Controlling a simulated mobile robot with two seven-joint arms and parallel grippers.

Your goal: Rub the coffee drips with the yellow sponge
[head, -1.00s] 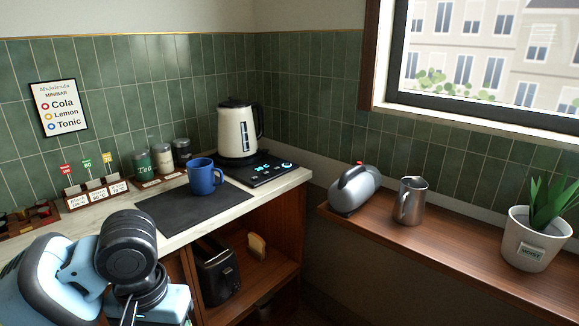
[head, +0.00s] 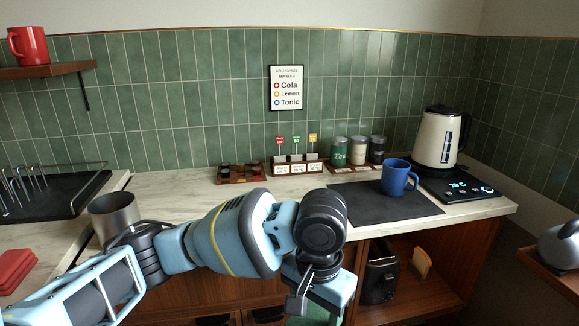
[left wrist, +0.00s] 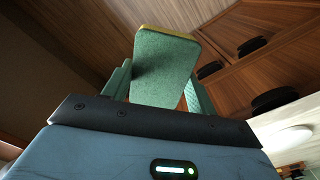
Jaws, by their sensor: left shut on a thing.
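The yellow sponge (left wrist: 166,64) shows in the left wrist view with its green scouring face towards the camera and a thin yellow edge at the top. My left gripper (left wrist: 158,88) is shut on it, with one finger on each side. In the head view the left gripper (head: 318,300) is low in front of the counter, partly cut off by the bottom edge, and the sponge cannot be made out there. I see no coffee drips on the visible counter (head: 185,200). My right gripper is not in view.
A blue mug (head: 398,177) stands on a dark mat (head: 365,203), left of the kettle (head: 438,138). Jars (head: 358,152) and a sachet holder (head: 297,166) line the wall. A grey metal container (head: 113,215) stands left, beside a black dish rack (head: 60,195). A toaster (head: 380,275) sits below.

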